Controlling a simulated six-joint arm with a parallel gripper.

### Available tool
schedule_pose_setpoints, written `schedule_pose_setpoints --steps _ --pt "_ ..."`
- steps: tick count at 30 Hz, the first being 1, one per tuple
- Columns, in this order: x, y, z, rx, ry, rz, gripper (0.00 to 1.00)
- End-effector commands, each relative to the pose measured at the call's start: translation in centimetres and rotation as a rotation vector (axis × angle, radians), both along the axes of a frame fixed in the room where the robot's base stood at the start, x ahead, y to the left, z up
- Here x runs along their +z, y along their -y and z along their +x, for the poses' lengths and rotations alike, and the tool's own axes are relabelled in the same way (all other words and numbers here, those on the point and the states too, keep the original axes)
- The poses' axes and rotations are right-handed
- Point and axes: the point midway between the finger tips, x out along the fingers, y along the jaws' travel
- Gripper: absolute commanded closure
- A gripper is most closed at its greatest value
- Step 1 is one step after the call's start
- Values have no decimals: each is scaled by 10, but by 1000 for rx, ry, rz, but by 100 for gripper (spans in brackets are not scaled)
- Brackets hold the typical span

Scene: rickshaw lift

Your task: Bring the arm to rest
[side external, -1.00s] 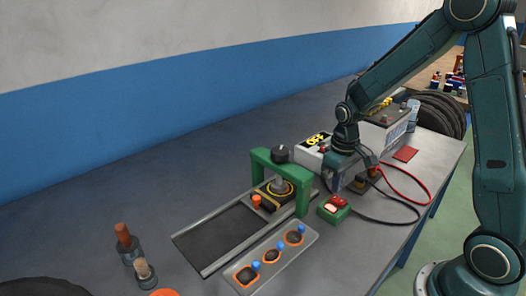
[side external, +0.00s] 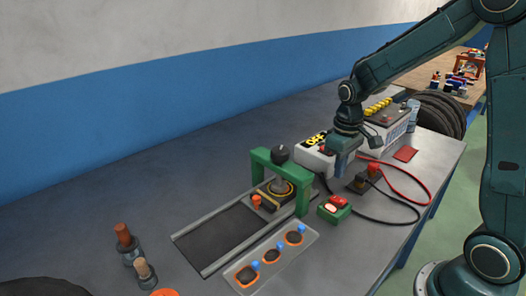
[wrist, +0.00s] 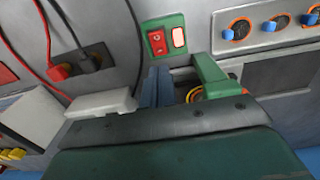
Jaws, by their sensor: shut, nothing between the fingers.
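In the wrist view my gripper's fingers (wrist: 157,86) show close together, between a pale block and the green frame (wrist: 210,75). My arm reaches in from the upper right. I cannot tell how far the fingertips are from the bench top.
A green switch box with a red button (side external: 334,208) stands near the gripper. A socket with red and black cables (side external: 368,178) lies right of it. A battery with yellow caps (side external: 388,125) stands behind. The knob panel (side external: 270,258) is in front; the bench's back left is clear.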

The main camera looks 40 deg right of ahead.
Motion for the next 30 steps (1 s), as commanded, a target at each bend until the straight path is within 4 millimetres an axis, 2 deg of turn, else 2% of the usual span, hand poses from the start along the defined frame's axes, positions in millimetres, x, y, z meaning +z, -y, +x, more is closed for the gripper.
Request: schedule_pose_setpoints --steps 9,14,22,30 --pt "1 0 0 0 2 -1 100" --pt "10 -4 -4 1 17 -4 100" --pt "48 -21 -22 3 92 -19 100" --pt "89 -43 -54 2 189 -29 100"
